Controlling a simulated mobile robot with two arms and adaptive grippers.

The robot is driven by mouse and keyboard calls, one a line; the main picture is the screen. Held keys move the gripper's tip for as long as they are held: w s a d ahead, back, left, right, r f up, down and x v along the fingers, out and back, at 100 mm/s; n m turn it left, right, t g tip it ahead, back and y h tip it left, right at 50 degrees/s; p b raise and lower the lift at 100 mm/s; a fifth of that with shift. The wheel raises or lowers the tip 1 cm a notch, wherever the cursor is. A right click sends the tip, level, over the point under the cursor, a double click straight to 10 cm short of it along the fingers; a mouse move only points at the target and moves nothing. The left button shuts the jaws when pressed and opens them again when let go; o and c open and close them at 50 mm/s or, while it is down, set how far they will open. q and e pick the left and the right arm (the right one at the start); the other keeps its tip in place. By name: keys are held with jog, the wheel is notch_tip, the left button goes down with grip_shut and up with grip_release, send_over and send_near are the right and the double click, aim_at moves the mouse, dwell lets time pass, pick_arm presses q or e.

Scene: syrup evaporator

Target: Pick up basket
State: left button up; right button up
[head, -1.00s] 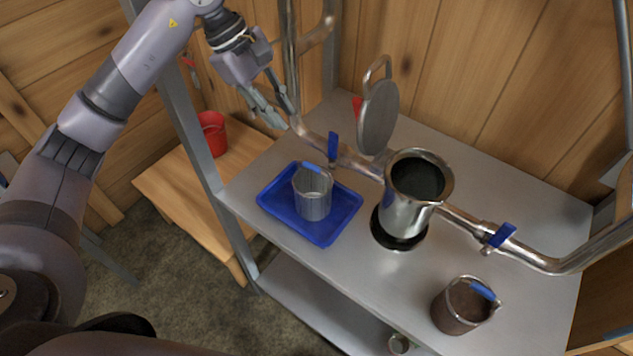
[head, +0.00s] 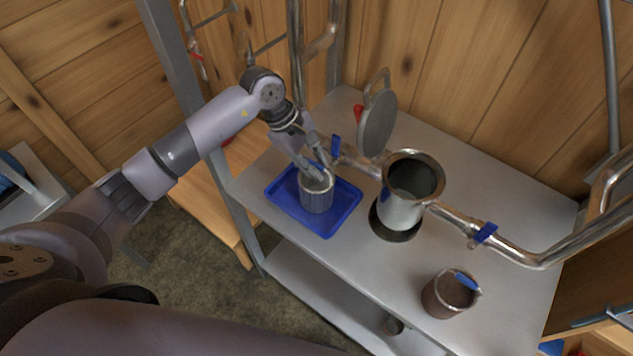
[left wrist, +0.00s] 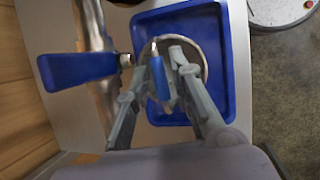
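A grey metal basket (head: 317,198) with a blue grip on its handle stands upright in the blue tray on the metal shelf. My left gripper (head: 320,172) is at the top of this basket. In the left wrist view, the blue handle grip (left wrist: 160,78) lies between the two fingertips of my left gripper (left wrist: 162,62), close to both. Whether they press on it is not clear. A second, brown basket (head: 447,296) with a blue handle grip stands at the shelf's front right. My right gripper is not in view.
The blue tray (head: 338,224) lies under the grey basket. A tall steel pot (head: 402,205) stands right of it, beside a round lid (head: 378,125) held upright.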

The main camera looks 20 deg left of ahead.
pick_arm(q)
jog(key=shift+d+f, duration=0.2)
jog(key=shift+f, duration=0.2)
grip_shut()
jog(key=shift+r, duration=0.1)
dwell(0.3)
